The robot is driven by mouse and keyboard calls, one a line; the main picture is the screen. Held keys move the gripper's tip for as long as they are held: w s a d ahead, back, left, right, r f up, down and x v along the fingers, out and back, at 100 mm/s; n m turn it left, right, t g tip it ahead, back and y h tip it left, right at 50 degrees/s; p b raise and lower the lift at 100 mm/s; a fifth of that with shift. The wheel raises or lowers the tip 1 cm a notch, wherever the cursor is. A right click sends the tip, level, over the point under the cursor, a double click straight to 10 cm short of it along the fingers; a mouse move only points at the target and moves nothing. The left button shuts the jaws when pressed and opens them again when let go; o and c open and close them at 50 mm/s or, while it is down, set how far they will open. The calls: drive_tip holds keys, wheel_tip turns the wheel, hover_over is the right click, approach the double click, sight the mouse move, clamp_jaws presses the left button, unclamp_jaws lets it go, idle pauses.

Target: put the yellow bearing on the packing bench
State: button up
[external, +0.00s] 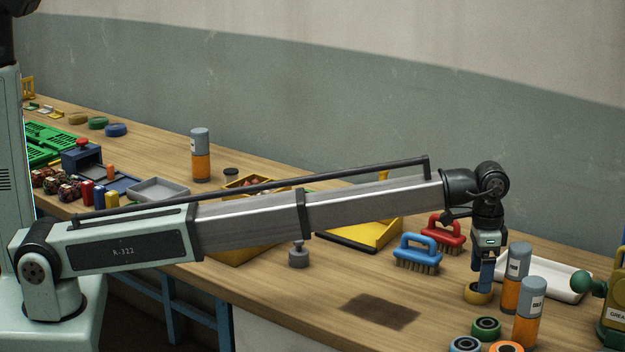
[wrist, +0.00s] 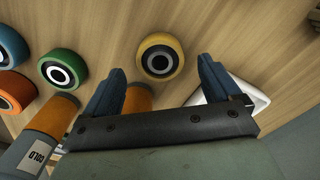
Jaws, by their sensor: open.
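The yellow bearing (external: 477,296) lies on the wooden bench (external: 330,270) near its right end. In the wrist view the yellow bearing (wrist: 146,64) shows its white ring and dark centre, just beyond and between the fingertips. My gripper (external: 484,285) points down over it, and its blue fingers hide part of it in the external view. In the wrist view my gripper (wrist: 162,76) is open, with one finger on each side and nothing held. I cannot tell whether the fingers touch the bearing. No separate packing bench can be made out.
Orange-and-grey canisters (external: 531,308) stand close to the right of my gripper. Green (wrist: 63,52), orange (wrist: 15,76) and blue (wrist: 13,34) bearings lie nearby. A white tray (external: 555,280) is behind, and blue (external: 417,246) and red (external: 444,229) brushes are to the left. Bare bench surrounds the dark patch (external: 380,310).

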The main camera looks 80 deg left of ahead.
wheel_tip(320, 180, up, 8)
drive_tip(key=shift+r, duration=0.25)
